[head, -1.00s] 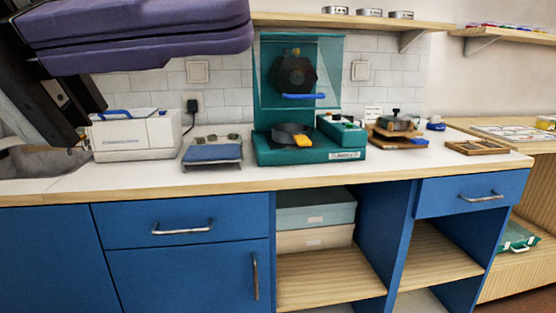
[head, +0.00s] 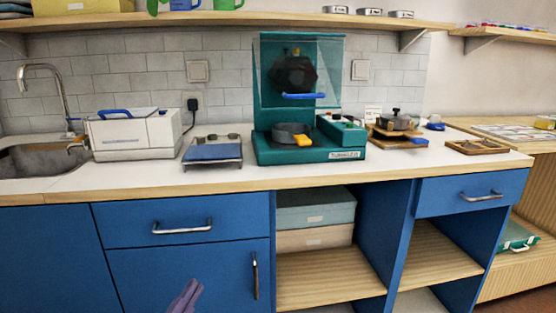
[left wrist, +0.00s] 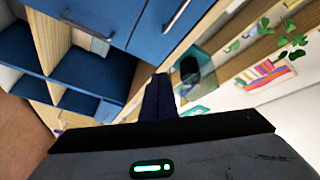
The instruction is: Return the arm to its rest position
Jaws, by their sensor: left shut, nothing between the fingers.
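My left gripper (head: 184,297) shows as a small purple tip at the bottom edge of the head view, low in front of the blue cabinet doors. In the left wrist view its dark fingers (left wrist: 158,97) are together, with nothing between them. It is apart from the counter and touches nothing that I can see. The rest of the left arm is out of the head view. My right gripper is in neither view.
The white counter (head: 208,175) holds a white box-shaped machine (head: 135,135), a scale (head: 213,152), a teal machine with a raised lid (head: 300,148) and a stacked pan (head: 398,123). Blue drawers (head: 180,221) and an open shelf (head: 325,277) are below. A sink (head: 45,160) is at left.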

